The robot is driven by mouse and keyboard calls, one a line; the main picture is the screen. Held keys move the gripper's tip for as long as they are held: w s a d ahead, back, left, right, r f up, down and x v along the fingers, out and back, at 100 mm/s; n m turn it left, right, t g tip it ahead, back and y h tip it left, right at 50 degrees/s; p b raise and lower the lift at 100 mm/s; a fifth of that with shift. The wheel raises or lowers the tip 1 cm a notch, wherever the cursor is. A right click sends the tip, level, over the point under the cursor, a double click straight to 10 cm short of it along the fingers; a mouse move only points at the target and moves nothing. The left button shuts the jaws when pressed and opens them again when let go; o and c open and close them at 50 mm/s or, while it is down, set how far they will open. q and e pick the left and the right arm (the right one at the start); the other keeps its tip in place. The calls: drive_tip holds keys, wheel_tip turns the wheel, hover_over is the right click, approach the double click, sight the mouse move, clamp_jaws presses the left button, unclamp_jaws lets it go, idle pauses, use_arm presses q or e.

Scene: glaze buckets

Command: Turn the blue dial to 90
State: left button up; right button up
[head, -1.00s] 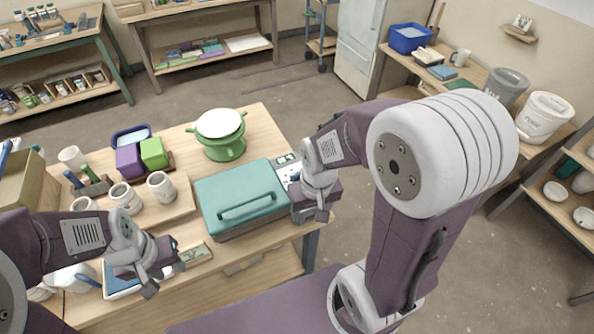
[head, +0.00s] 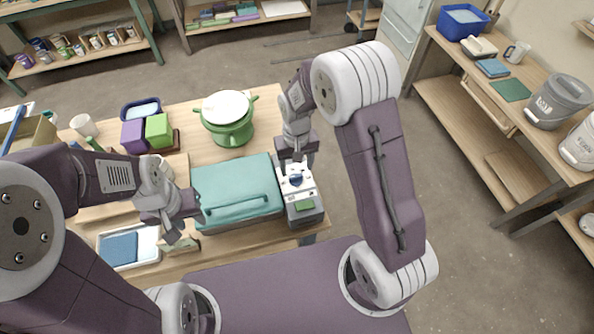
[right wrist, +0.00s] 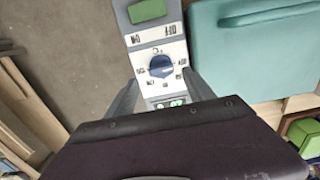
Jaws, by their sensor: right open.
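The blue dial (head: 297,180) sits on the white face of a small grey control box (head: 304,207) at the table's right edge. In the right wrist view the dial (right wrist: 161,66) is ringed by small printed marks, too small to read. My right gripper (head: 297,160) is open at the far end of the box. In the right wrist view its two fingers (right wrist: 160,94) stand on either side of the panel, just short of the dial and apart from it. My left gripper (head: 180,230) hangs over the table's front left; its jaw gap is unclear.
A teal lidded case (head: 236,205) stands left of the box. A green pot (head: 230,135) is behind it. A white tray with a blue pad (head: 120,247) lies at the front left. A green button (right wrist: 147,11) and ON/OFF lettering share the panel.

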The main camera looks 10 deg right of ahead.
sight(296, 175)
wheel_tip(296, 175, down, 3)
drive_tip(key=shift+s+a+f, duration=0.2)
drive_tip(key=shift+a+f, duration=0.05)
drive_tip(key=shift+f, duration=0.2)
drive_tip(key=shift+d, duration=0.1)
drive_tip(key=shift+w+d, duration=0.1)
drive_tip(key=shift+c, duration=1.2)
clamp_jaws()
